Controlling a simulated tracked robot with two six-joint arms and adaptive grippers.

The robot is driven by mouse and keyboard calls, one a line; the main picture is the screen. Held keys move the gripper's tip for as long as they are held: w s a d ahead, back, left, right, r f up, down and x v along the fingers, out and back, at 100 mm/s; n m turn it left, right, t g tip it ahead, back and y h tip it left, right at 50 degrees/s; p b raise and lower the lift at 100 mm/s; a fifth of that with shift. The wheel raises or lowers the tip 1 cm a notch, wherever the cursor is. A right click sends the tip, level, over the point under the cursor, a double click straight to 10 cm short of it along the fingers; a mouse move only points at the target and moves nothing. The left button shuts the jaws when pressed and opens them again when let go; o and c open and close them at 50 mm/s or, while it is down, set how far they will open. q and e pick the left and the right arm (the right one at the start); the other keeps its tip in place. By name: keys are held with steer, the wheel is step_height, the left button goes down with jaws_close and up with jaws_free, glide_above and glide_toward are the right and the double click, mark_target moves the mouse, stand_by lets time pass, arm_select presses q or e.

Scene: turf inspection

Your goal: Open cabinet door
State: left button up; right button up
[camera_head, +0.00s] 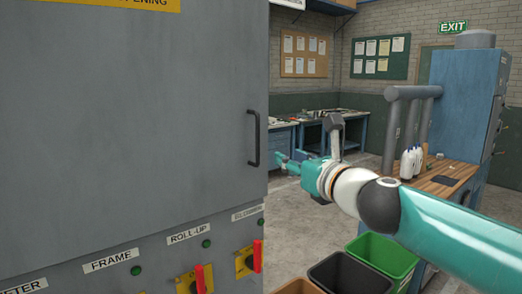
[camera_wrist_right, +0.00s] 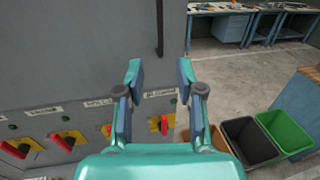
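The grey cabinet door (camera_head: 130,110) fills the left of the head view and looks shut. Its black vertical bar handle (camera_head: 253,138) is near the door's right edge. In the right wrist view the lower part of the handle (camera_wrist_right: 160,30) shows beyond the fingertips. My right gripper (camera_head: 281,160) is just to the right of the handle in the head view, apart from it. In the wrist view the right gripper (camera_wrist_right: 160,75) is open, with nothing between its fingers. My left gripper is not in view.
Below the door is a panel with red-handled switches (camera_head: 257,256) and labels. A black bin (camera_head: 350,274) and a green bin (camera_head: 382,256) stand on the floor. A wooden-topped bench (camera_head: 445,178) with bottles is at right. Workbenches (camera_head: 350,130) stand behind.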

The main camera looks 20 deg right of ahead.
mark_target(259, 141)
steer(key=w+p, duration=0.1)
steer(key=w, duration=0.4)
steer(key=w+a+p, duration=0.1)
steer(key=w+p, duration=0.1)
steer(key=w, duration=0.3)
steer(key=w+a+p, duration=0.1)
steer(key=w, duration=0.4)
steer(key=shift+w+a+r+p, duration=0.1)
steer(key=shift+w+r+p, duration=0.1)
steer(key=shift+p, duration=0.2)
steer(key=shift+w+a+f, duration=0.1)
steer(key=shift+w+f, duration=0.05)
steer(key=shift+w, duration=0.4)
steer(key=shift+c, duration=0.3)
jaws_close()
